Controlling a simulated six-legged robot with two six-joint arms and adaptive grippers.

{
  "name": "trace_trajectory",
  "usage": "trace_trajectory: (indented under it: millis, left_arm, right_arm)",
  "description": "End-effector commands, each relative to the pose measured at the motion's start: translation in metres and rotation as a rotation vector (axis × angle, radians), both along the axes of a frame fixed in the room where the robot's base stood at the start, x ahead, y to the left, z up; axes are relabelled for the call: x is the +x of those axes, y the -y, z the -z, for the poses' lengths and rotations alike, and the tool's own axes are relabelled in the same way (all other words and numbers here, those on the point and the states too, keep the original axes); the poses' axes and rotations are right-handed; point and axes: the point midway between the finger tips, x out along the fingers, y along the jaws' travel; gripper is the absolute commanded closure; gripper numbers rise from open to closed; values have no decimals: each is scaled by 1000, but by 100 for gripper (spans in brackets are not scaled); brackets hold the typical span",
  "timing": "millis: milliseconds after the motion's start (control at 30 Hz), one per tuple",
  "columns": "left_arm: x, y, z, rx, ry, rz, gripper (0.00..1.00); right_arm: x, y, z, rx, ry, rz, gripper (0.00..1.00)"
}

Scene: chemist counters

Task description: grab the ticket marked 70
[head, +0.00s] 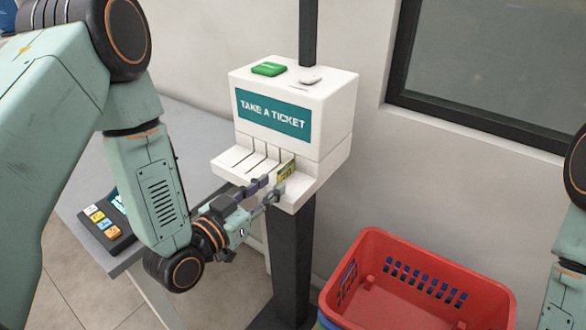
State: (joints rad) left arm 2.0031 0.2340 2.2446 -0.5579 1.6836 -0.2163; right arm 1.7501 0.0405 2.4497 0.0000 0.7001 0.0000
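A white ticket dispenser (300,90) with a green "TAKE A TICKET" sign stands on a dark post. A small yellow-green ticket (286,168) sticks out at the right end of its slotted tray (240,163). Its number is too small to read. My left gripper (270,188) is just in front of and below this ticket, its two fingers apart. I see nothing clearly held between them, and cannot tell whether a fingertip touches the ticket. My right arm shows at the right edge; its gripper is out of view.
A red basket (420,285) stands below at the right. A grey counter (90,190) with a card terminal (108,225) is at the left. A wall and dark-framed window are behind.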

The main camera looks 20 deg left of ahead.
Motion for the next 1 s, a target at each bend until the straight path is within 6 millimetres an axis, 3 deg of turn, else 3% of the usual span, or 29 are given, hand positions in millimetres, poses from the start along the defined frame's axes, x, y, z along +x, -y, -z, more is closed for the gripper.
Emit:
trace_trajectory:
  millis: [333,667,967,1000]
  left_arm:
    - [25,9,2,1,2,1,70]
    - [67,24,4,2,2,0,70]
    - [73,25,4,-1,-1,-2,70]
    - [73,25,4,-1,-1,-2,74]
  right_arm:
    - [0,0,2,0,-1,-1,60]
    - [0,0,3,0,-1,0,60]
    - [0,0,3,0,-1,-1,60]
    - [0,0,3,0,-1,-1,60]
